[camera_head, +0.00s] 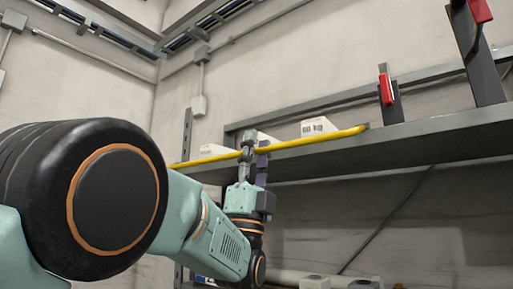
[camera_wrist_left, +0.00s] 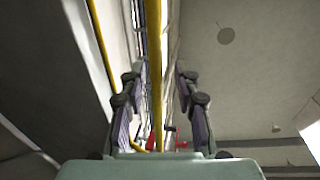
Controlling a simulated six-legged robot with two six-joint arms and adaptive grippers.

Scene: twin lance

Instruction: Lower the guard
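The guard looks to be the yellow bar (camera_head: 315,138) running along the front edge of a grey shelf in the head view. My left gripper (camera_head: 254,150) reaches up to this bar from below, left of its right end. In the left wrist view the yellow bar (camera_wrist_left: 155,70) passes between the two fingers of the left gripper (camera_wrist_left: 160,90). The fingers stand apart, with a visible gap on both sides of the bar. My right gripper is in neither view.
The grey shelf (camera_head: 420,143) carries white boxes (camera_head: 318,126) behind the bar. A red-topped dark bracket (camera_head: 390,100) and a taller one (camera_head: 474,55) stand on its right part. A thinner yellow line (camera_wrist_left: 101,45) shows left in the wrist view. Pale objects (camera_head: 315,281) lie below.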

